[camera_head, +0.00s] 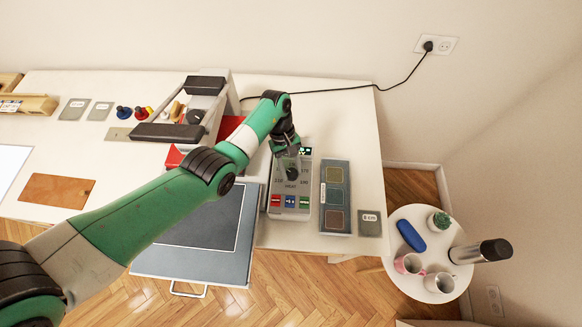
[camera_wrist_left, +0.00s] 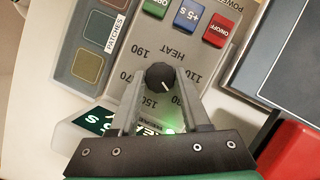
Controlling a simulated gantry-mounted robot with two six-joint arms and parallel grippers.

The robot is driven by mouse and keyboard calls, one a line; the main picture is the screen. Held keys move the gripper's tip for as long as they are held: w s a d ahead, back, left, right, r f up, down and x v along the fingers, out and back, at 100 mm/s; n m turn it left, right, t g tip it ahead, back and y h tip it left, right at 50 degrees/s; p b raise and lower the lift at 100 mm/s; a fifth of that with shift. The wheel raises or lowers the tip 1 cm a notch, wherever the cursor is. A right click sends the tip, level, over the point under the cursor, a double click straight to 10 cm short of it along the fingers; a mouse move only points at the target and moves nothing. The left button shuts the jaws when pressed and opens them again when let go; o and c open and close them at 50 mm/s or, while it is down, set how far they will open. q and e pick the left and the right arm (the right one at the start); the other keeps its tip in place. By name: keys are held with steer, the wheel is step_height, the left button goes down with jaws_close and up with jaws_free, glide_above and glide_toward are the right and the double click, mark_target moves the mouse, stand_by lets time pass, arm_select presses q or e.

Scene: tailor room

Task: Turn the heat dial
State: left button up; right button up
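The heat dial (camera_head: 292,174) is a round black knob on a grey control panel (camera_head: 307,212). In the left wrist view the dial (camera_wrist_left: 160,76) has a pale mark on its lower right side, and printed numbers ring it beside the word HEAT. My left gripper (camera_head: 287,155) is above the panel's upper part. In the left wrist view its two fingers (camera_wrist_left: 157,82) are apart, one on each side of the dial, with a small gap visible to each side. I cannot tell how far down the fingertips reach. My right gripper is in neither view.
Red, blue and green buttons (camera_head: 290,201) sit below the dial. A PATCHES tray (camera_head: 335,196) stands right of the panel. A heat press with a dark plate (camera_head: 207,219) is to the left. A round side table (camera_head: 408,280) holds cups and a flask.

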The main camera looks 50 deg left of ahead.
arm_select(q)
jaws_close()
steer(key=shift+s+r+n+p, duration=0.1)
steer(key=shift+r+n+p, duration=0.1)
steer(key=shift+n+p, duration=0.7)
steer(key=n+t+p, duration=0.1)
steer(key=n+p, duration=0.2)
steer(key=p, duration=0.1)
steer(key=n+t+p, duration=0.2)
steer(key=n+p, duration=0.1)
steer(key=p, duration=0.1)
steer(key=shift+s+r, duration=0.1)
steer(key=shift+s, duration=0.05)
steer(key=n+t+p, duration=0.1)
steer(key=n+p, duration=0.1)
steer(key=n, duration=0.1)
steer(key=shift+d+y+p, duration=0.1)
steer(key=shift+y+p, duration=0.2)
steer(key=shift+p, duration=0.05)
steer(key=shift+f+n+p, duration=0.25)
steer(key=shift+n+p, duration=0.15)
steer(key=shift+n, duration=0.1)
